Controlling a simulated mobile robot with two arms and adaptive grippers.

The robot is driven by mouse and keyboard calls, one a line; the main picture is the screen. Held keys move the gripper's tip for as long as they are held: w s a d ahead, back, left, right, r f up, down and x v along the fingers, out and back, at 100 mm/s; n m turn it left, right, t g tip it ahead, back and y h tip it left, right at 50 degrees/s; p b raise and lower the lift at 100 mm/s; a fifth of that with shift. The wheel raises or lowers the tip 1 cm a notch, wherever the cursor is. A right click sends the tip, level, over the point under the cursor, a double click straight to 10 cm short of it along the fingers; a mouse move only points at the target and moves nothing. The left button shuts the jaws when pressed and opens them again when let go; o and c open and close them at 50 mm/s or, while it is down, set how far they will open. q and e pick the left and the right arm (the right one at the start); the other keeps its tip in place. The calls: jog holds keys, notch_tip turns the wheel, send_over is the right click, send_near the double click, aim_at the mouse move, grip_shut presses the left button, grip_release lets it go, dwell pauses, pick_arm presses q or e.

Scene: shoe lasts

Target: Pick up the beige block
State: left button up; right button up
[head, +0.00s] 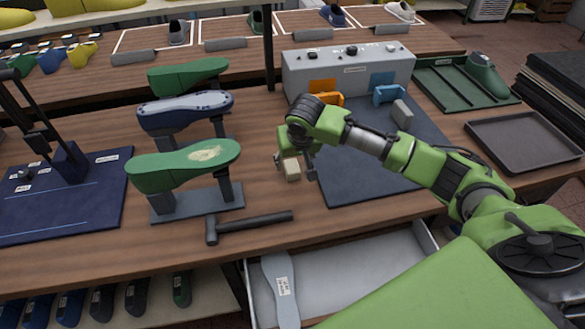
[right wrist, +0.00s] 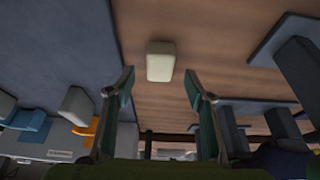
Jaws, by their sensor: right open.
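The beige block (head: 292,170) sits on the brown wooden tabletop, left of the dark blue mat. My right gripper (head: 296,168) is open and comes down over it, its fingers close to the block on either side. In the right wrist view the block (right wrist: 160,62) lies between the lines of the two open fingers (right wrist: 160,78), a little beyond their tips, with a gap to each side. No contact shows. My left gripper is not in view.
A rack of green and blue shoe lasts (head: 185,166) stands to the left, with a dark hammer (head: 246,223) in front. A grey control box (head: 348,71) and orange and blue clamps are behind. A dark tray (head: 525,139) is at right.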

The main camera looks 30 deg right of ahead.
aim_at(293, 167)
jog(key=p+x, duration=0.1)
jog(key=x, duration=0.2)
jog(key=shift+f, duration=0.4)
jog(key=shift+w+f, duration=0.2)
jog(key=shift+f, duration=0.15)
jog(key=shift+c, duration=0.9)
jog(key=c, duration=1.1)
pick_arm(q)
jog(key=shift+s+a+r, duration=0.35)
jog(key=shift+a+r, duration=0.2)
pick_arm(e)
jog(key=shift+o, duration=0.2)
jog(key=shift+r, duration=0.1)
